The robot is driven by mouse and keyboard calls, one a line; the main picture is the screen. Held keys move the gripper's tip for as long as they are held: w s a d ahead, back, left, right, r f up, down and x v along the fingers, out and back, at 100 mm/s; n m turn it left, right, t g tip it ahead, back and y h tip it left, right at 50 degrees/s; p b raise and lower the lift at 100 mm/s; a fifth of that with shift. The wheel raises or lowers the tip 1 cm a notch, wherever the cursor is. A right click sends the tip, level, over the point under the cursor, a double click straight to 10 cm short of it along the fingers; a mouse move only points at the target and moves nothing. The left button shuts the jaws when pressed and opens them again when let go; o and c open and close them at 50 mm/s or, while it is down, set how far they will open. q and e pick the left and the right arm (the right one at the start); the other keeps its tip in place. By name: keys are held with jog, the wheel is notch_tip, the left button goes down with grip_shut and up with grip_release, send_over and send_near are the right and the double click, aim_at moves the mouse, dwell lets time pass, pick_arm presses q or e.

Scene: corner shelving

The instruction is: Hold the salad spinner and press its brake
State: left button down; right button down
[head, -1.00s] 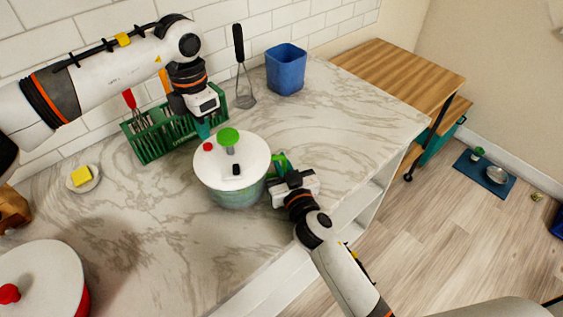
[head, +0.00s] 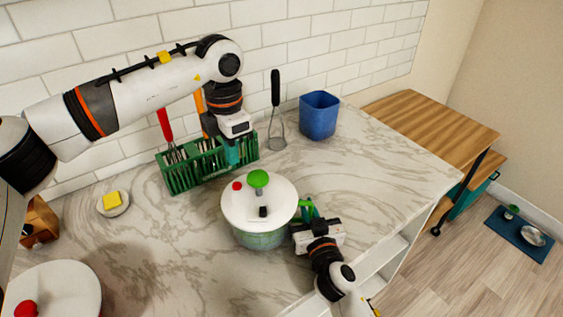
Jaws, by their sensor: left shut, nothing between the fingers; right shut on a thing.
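The salad spinner (head: 258,238) stands upright on the marble counter, with a white lid (head: 280,195), a green knob (head: 258,179), a small red button (head: 237,186) and a small black part (head: 263,211) on top. Which of these is the brake, I cannot tell for sure. My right gripper (head: 308,211) is shut on the spinner at its right side, where green parts show; the exact contact is partly hidden. My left gripper (head: 232,157) is shut and empty, pointing down behind the lid, just beyond the red button and apart from it.
A green utensil rack (head: 182,181) stands close behind the spinner, near my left gripper. A whisk (head: 276,115) and a blue bin (head: 319,115) are at the wall. A sponge dish (head: 114,206) and a white-lidded red pot (head: 70,285) are left.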

dwell(0.4)
jog(key=c, duration=1.4)
grip_release()
jog(key=shift+s, duration=0.1)
jog(key=s, duration=0.4)
jog(key=s+d, duration=0.1)
jog(key=s, duration=0.6)
jog(key=shift+s+d, duration=0.35)
